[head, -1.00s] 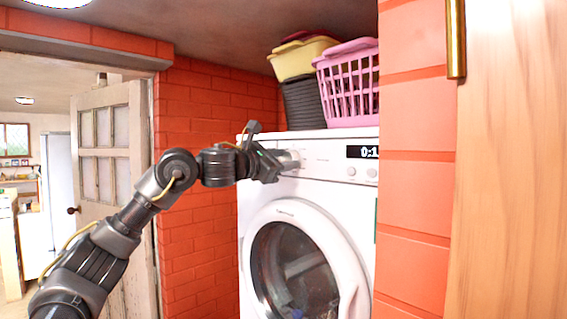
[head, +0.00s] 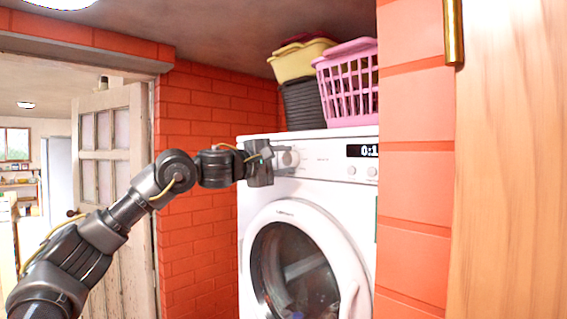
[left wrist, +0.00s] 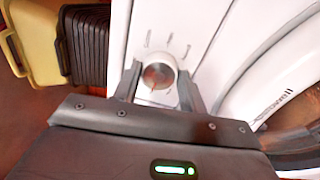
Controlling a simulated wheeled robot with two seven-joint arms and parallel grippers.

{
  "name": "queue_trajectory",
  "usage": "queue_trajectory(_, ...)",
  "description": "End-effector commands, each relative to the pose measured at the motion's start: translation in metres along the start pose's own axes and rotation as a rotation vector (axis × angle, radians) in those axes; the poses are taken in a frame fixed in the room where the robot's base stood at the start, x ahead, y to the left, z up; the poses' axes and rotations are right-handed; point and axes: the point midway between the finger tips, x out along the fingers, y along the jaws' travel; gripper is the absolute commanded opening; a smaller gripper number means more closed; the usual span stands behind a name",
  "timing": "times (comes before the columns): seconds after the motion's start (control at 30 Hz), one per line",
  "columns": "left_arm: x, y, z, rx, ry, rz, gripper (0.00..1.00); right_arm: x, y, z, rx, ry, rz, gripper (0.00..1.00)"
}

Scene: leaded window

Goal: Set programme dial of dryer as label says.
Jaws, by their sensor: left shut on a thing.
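The dryer (head: 345,215) is a white front-loader with a round glass door and a dark display. Its programme dial (head: 289,158) is at the upper left of the front panel. In the left wrist view the dial (left wrist: 158,76) is a pale round knob with a reddish mark, and small label marks surround it, too small to read. My left gripper (head: 280,160) is at the panel, its two fingers on either side of the dial; in the left wrist view the gripper (left wrist: 157,84) is shut on it. My right gripper does not show.
A pink basket (head: 346,85), a yellow basket (head: 300,62) and a dark basket (head: 303,103) stand on top of the dryer. A red brick wall (head: 415,160) stands close on the right. A panelled door (head: 107,150) stands open at the left.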

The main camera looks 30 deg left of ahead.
Motion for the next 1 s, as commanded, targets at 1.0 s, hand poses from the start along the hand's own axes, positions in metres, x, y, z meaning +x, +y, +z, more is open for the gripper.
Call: queue_trajectory(1.0,-0.001,-0.003,-0.001,0.596,-0.037,-0.004,0.19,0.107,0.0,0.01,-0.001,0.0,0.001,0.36)
